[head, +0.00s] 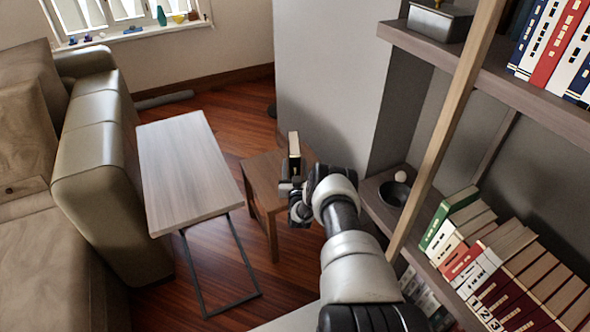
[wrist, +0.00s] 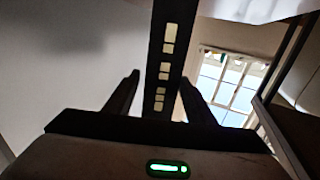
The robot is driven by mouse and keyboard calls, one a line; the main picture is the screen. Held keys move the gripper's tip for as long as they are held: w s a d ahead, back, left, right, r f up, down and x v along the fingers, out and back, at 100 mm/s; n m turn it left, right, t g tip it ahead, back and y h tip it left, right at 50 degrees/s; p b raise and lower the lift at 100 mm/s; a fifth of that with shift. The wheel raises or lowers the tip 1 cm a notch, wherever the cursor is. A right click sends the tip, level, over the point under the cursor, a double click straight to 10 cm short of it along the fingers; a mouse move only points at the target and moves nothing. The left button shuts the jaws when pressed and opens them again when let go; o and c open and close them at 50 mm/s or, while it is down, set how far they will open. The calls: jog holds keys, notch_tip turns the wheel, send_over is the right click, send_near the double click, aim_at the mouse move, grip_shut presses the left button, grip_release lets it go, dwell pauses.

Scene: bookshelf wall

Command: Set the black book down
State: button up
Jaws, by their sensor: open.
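The black book (head: 294,145) is upright at the small brown wooden side table (head: 262,172), its pale page edge showing in the head view. Its lower end is hidden by my gripper (head: 291,188), so I cannot tell exactly how it meets the tabletop. In the wrist view the book's dark spine with pale blocks (wrist: 166,65) rises between the two fingers of my gripper (wrist: 158,88). The fingers are open, one on each side of the book. A gap shows on the left finger's side; the right finger looks closer to the spine.
A pale-topped table (head: 185,165) stands left of the side table, with a sofa (head: 105,160) beyond it. The bookshelf (head: 480,75) is on the right, holding several books and a dark bowl (head: 394,193). A grey wall block (head: 325,85) stands behind the side table.

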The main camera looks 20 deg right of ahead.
jog(key=shift+s+a+r, duration=0.1)
jog(key=shift+s+r, duration=0.1)
jog(key=shift+s, duration=0.1)
jog(key=p+v, duration=0.4)
jog(key=v, duration=0.7)
jog(key=shift+s, duration=0.2)
jog(key=shift+f, duration=0.1)
